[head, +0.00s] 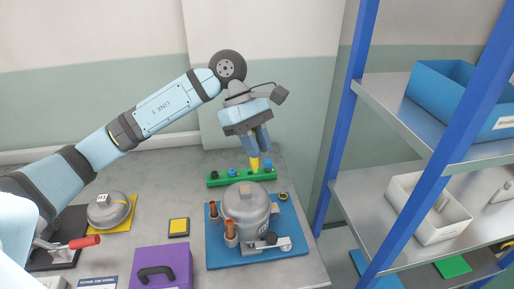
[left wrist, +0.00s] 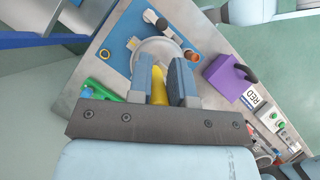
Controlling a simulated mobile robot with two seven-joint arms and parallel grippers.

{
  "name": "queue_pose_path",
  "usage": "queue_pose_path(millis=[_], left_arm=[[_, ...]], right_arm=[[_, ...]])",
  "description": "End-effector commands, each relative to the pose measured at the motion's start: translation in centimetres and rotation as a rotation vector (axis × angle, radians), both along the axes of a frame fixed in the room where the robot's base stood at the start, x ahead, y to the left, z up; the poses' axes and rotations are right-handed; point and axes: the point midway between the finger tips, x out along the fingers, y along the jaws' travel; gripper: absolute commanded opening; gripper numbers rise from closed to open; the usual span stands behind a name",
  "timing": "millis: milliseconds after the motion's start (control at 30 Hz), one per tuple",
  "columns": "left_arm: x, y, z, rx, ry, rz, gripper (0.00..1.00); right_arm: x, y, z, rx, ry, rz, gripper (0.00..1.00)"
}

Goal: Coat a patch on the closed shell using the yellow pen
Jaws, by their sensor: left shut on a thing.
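The closed shell (head: 246,207) is a grey domed cylinder with a block on top, standing on a blue base plate (head: 218,254). Two copper-coloured posts stand at its left side. My left gripper (head: 258,150) is shut on the yellow pen (head: 254,164) and holds it above the back right of the shell, pointing down. In the left wrist view the yellow pen (left wrist: 159,88) sits between the fingers, with the shell (left wrist: 153,50) partly hidden behind them. Whether the pen tip touches anything cannot be told. My right gripper is not in view.
A green rack (head: 225,181) stands behind the shell. A purple box (head: 160,262) with a black handle is at front left, with a yellow-black pad (head: 179,227) behind it. A domed cap (head: 108,209) lies further left. Blue shelf posts (head: 343,118) rise close at right.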

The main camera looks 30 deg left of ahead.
Motion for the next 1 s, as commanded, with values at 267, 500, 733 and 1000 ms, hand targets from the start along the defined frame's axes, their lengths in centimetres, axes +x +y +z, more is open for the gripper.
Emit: queue_pose_path(millis=[267,500,733,1000], left_arm=[[0.0,0.0,0.2,0.000,0.000,0.000,0.00],[0.0,0.0,2.3,0.000,-0.001,-0.001,0.00],[0.0,0.0,3.0,0.000,0.001,-0.001,0.00],[0.0,0.0,3.0,0.000,0.000,0.000,0.00]], right_arm=[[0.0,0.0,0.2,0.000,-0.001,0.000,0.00],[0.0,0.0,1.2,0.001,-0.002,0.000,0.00],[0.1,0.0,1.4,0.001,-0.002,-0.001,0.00],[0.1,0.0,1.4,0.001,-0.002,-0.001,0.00]])
